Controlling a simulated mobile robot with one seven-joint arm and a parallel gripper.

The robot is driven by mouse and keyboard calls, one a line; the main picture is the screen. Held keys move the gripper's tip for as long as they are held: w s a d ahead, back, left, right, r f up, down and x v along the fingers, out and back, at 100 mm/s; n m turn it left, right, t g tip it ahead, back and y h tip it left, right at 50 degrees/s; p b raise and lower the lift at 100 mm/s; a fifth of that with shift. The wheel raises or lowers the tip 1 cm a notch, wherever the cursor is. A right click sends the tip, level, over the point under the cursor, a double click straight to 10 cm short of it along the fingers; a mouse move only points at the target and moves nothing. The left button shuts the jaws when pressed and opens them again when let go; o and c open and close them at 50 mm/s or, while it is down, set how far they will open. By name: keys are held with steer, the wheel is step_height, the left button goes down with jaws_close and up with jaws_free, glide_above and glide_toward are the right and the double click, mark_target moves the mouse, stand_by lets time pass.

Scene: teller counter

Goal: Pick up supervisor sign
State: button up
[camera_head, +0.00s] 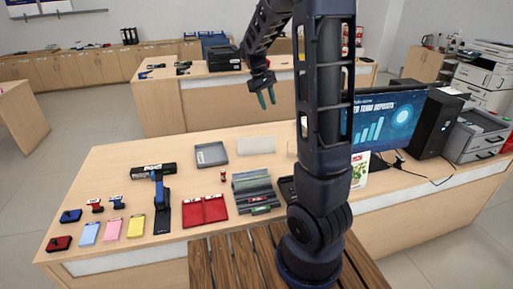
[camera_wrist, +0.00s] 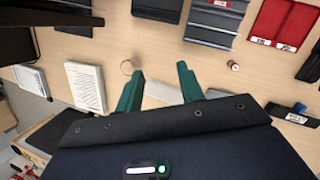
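No wording that reads as supervisor is legible in either view, so I cannot tell for sure which object is the supervisor sign. A blank pale panel (camera_head: 256,145) stands or lies near the far edge of the counter; its face is not readable. In the wrist view a pale strip (camera_wrist: 163,92) shows between and beyond my fingers, partly hidden by the gripper body. My gripper (camera_head: 266,97) is raised above the far side of the counter, its two green fingers apart and empty. The open fingers also show in the wrist view (camera_wrist: 161,75).
The counter holds a grey tray (camera_head: 211,154), red trays (camera_head: 205,211), dark stacked trays (camera_head: 253,186), a black lettered box (camera_head: 153,170) and coloured pads (camera_head: 112,229). A monitor (camera_head: 385,117) and computer tower (camera_head: 437,124) stand right. White sheets (camera_wrist: 87,85) show in the wrist view.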

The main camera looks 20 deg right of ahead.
steer(key=w+a+f+n+g+h, duration=0.2)
steer(key=w+f+h, duration=0.1)
steer(key=w+f, duration=0.55)
steer(key=n+t+h, duration=0.2)
steer(key=n+h, duration=0.5)
steer(key=h, duration=0.5)
glide_toward(244, 140)
steer(key=shift+s+d, duration=0.15)
steer(key=shift+d, duration=2.4)
steer(key=shift+s+d, duration=0.15)
steer(key=shift+d, duration=2.35)
jaws_close()
